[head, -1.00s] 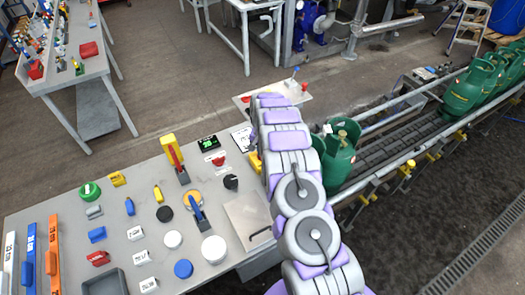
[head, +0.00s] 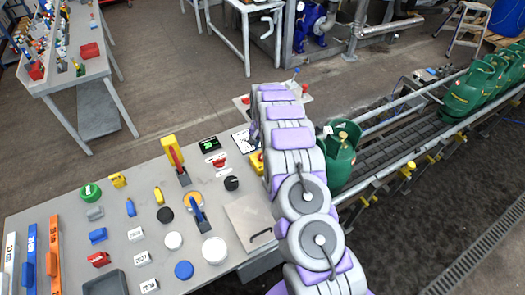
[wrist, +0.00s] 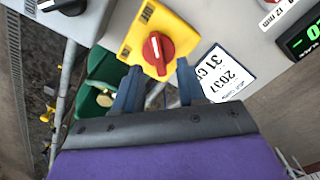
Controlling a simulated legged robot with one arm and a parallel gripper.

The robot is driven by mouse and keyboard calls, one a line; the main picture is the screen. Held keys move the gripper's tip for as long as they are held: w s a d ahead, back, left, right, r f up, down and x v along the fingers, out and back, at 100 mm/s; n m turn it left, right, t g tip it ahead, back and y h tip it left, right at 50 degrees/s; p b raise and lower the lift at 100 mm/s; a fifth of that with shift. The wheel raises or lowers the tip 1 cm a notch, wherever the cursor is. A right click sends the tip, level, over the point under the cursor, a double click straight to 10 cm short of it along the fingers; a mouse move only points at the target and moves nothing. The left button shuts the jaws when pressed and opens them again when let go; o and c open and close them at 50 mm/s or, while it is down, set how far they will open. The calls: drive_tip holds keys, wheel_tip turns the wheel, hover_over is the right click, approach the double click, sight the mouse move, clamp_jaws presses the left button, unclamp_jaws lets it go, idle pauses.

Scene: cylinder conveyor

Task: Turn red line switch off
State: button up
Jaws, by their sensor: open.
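A red rotary knob (wrist: 157,54) sits on a yellow switch box (wrist: 136,32) in the wrist view. My gripper (wrist: 159,68) is open, with its two dark fingertips on either side of the knob's lower end. I cannot tell whether they touch it. In the head view, part of the yellow box (head: 257,162) shows at the right of the panel, beside my arm. My arm hides the knob and most of my gripper there.
A white printed card (wrist: 222,75) and a green display (wrist: 308,40) are right of the box. A black knob (wrist: 65,5) is at upper left. Green gas cylinders (head: 340,152) stand on the conveyor (head: 390,145) beyond my arm. Other switches and levers fill the panel (head: 60,205).

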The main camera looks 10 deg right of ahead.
wheel_tip(320, 180, up, 13)
drive_tip(key=shift+p, duration=0.3)
drive_tip(key=s+a+r+n+b, duration=0.1)
drive_tip(key=s+r+n, duration=0.1)
drive_tip(key=s+r, duration=0.7)
drive_tip(key=s+a+r+n+b, duration=0.15)
drive_tip(key=s+r, duration=0.35)
drive_tip(key=s, duration=0.9)
drive_tip(key=s+d+f+n+g+b, duration=0.1)
drive_tip(key=s, duration=1.4)
drive_tip(key=s+d+n+b, duration=0.1)
drive_tip(key=s+b, duration=0.1)
drive_tip(key=s, duration=1.2)
drive_tip(key=shift+s+d+f+g, duration=0.3)
drive_tip(key=shift+s+f+g, duration=0.05)
drive_tip(key=shift+g, duration=0.05)
